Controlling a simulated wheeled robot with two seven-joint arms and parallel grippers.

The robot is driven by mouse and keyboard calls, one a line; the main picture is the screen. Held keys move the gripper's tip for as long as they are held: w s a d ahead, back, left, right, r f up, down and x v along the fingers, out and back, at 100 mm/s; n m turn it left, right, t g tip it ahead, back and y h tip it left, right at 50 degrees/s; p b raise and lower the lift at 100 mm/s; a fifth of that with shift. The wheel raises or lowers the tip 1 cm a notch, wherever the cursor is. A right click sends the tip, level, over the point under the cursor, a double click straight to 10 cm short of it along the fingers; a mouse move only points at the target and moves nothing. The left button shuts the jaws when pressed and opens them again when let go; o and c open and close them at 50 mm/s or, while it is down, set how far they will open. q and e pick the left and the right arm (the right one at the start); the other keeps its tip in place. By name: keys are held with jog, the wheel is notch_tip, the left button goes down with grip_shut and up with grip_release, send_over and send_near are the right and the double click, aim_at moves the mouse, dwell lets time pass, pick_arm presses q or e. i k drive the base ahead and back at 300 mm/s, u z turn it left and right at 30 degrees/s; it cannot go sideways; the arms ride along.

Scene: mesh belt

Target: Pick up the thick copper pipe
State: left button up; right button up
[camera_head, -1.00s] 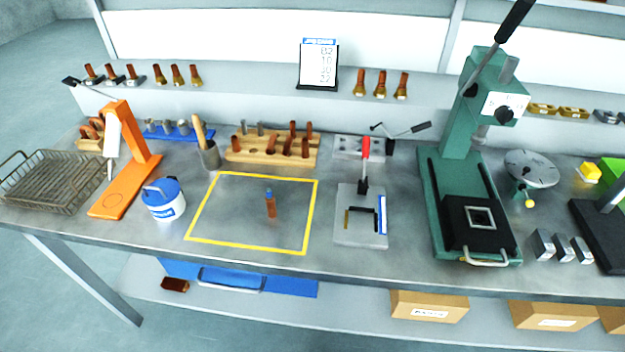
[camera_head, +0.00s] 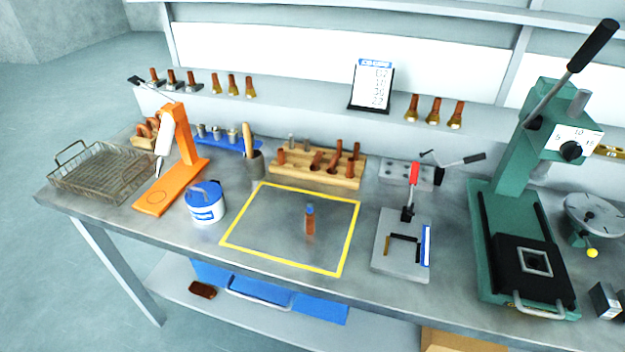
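Several copper pipes stand in a wooden rack (camera_head: 318,174) at the back of the bench. They differ in height and lean, and one copper pipe (camera_head: 354,151) stands at the rack's right end. A single short copper piece with a blue top (camera_head: 310,219) stands upright inside the yellow outlined square (camera_head: 231,228). I cannot tell from this distance which pipe is the thick one. Neither of my grippers shows in the head view.
A blue-lidded white tub (camera_head: 205,205), an orange stand (camera_head: 187,150) and a wire mesh basket (camera_head: 75,184) are on the left. A toggle clamp fixture (camera_head: 390,258) and a tall green press (camera_head: 498,210) are on the right. The yellow square is mostly clear.

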aim_at(310, 221)
jog(key=k, duration=1.3)
jog(key=u, duration=0.75)
jog(key=i, duration=1.5)
jog(key=z, duration=0.3)
